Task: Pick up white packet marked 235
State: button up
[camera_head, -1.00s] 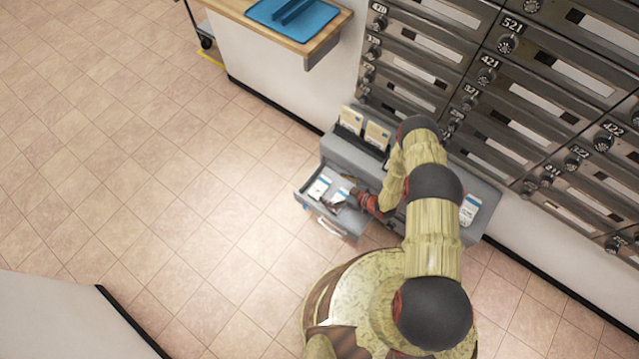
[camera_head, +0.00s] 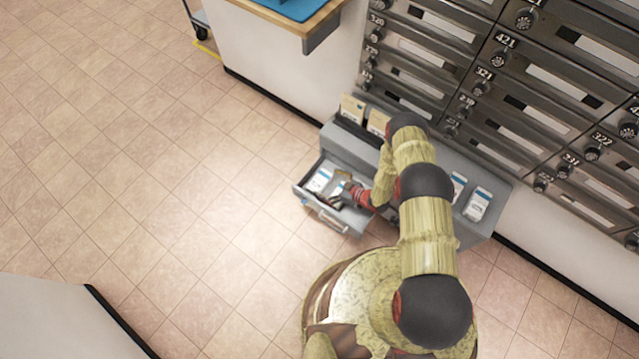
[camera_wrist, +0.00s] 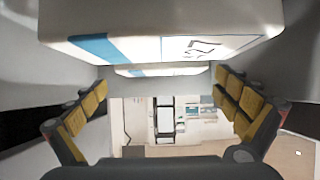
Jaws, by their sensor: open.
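A white packet with a blue stripe (camera_wrist: 130,45) fills the top of the wrist view, very close. It bears a dark handwritten-looking mark that I cannot read clearly. A second white-and-blue packet (camera_wrist: 165,70) shows just beyond it. My gripper (camera_wrist: 163,100) is open, with yellow-padded fingers at left and right and nothing between them. In the head view my gripper (camera_head: 339,192) is in the open grey drawer (camera_head: 316,208), beside a white packet (camera_head: 320,179). My arm hides part of the drawer, and the number 235 is not legible there.
The grey cabinet (camera_head: 345,150) stands against a wall of metal mailboxes (camera_head: 470,50). Envelopes (camera_head: 352,108) stand in a rack on it, and white packets (camera_head: 478,204) sit at its right. The drawer walls are close around my gripper. The tiled floor (camera_head: 150,200) at left is clear.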

aim_at(321, 182)
jog(key=b+x, duration=0.2)
jog(key=x, duration=0.2)
jog(key=shift+a+f, duration=0.25)
jog(key=shift+f, duration=0.05)
jog(key=shift+c, duration=0.4)
jog(key=c, duration=0.9)
